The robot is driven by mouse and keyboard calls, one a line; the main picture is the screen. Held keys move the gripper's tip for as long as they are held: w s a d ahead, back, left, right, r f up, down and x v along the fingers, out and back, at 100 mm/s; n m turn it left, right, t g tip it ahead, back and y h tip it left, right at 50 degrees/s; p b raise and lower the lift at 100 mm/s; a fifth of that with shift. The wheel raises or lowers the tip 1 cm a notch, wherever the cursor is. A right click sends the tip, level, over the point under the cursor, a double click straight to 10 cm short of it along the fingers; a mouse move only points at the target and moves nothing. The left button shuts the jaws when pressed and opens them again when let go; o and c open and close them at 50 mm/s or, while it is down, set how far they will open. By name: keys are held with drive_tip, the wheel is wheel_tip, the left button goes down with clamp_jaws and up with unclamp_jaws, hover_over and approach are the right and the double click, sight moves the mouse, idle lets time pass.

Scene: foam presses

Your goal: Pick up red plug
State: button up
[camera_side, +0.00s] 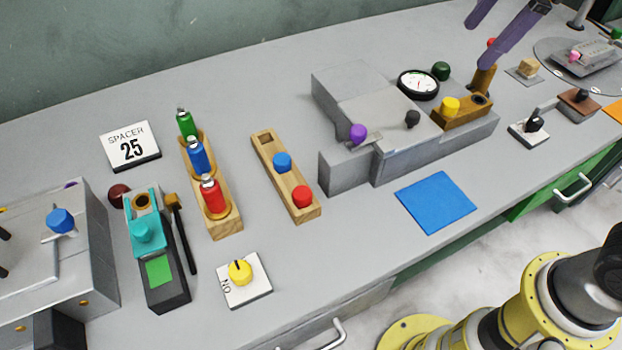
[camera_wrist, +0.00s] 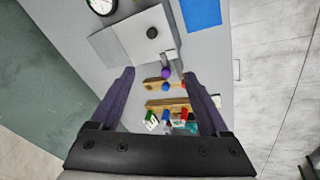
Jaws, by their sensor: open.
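The red plug (camera_side: 302,195) stands in the near end of a narrow wooden block (camera_side: 290,202) in the side view. A blue plug (camera_side: 283,161) stands in the middle of the same block, and its far end has an empty square hole. My gripper (camera_side: 478,45) has two purple fingers at the top right of the side view, far from the red plug. It is open and empty. In the wrist view the fingers (camera_wrist: 159,75) are spread, with the wooden block (camera_wrist: 152,85) small and far beyond them.
A wooden rack (camera_side: 225,222) of green, blue and red bottles stands left of the block. A grey press (camera_side: 345,180) with a purple knob (camera_side: 358,132) stands to its right. A yellow dial (camera_side: 240,272) lies in front. A blue mat (camera_side: 436,202) lies flat at right.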

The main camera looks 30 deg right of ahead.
drive_tip(key=w+a+f+n+g, duration=0.1)
drive_tip(key=w+a+f+n, duration=0.15)
drive_tip(key=w+a, duration=0.35)
drive_tip(key=n+g+h, duration=0.1)
drive_tip(key=n+g, duration=0.2)
drive_tip(key=n, duration=0.2)
hover_over(302, 192)
wheel_tip(302, 192, down, 12)
wheel_tip(302, 192, down, 13)
clamp_jaws()
